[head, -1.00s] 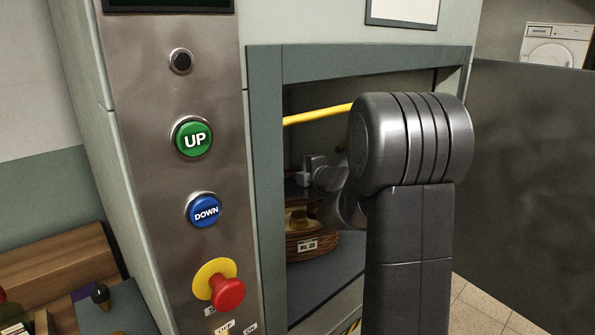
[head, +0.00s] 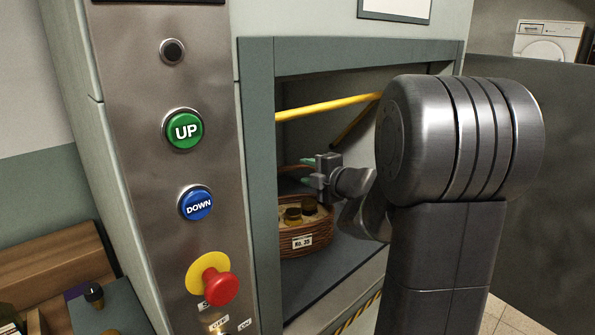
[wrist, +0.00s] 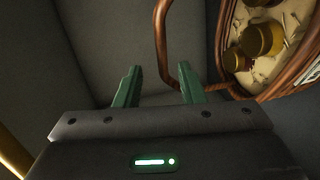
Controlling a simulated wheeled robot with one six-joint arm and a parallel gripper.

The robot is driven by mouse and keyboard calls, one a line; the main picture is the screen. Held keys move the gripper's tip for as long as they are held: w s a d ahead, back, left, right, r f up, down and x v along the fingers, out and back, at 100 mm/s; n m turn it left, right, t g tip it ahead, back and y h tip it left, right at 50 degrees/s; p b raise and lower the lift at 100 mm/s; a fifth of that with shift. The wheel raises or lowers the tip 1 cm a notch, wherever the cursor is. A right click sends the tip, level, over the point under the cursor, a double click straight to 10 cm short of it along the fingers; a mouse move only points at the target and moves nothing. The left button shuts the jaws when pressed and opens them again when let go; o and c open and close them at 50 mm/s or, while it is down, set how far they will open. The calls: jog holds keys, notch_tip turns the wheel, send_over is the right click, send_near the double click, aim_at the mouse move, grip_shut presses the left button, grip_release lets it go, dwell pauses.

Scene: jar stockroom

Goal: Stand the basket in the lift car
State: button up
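The brown wicker basket (head: 306,236), labelled "No. 35", stands upright on the floor of the lift car (head: 345,262), close to its left side. Jars with dark gold lids sit inside it. Its handle (head: 288,168) rises beside my gripper (head: 307,170), which is at handle height. In the wrist view my gripper (wrist: 157,87) has its two green fingers apart, with nothing held between them. The basket's handle (wrist: 160,40) curves past the right finger, and the basket's rim (wrist: 220,45) is at the right. Whether finger and handle touch, I cannot tell.
A steel panel left of the opening carries a green UP button (head: 184,131), a blue DOWN button (head: 196,204) and a red knob (head: 220,286). A raised yellow bar (head: 325,107) crosses the upper opening. A grey partition (head: 535,170) stands at the right.

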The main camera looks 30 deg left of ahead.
jog(key=v, duration=0.4)
dwell(1.2)
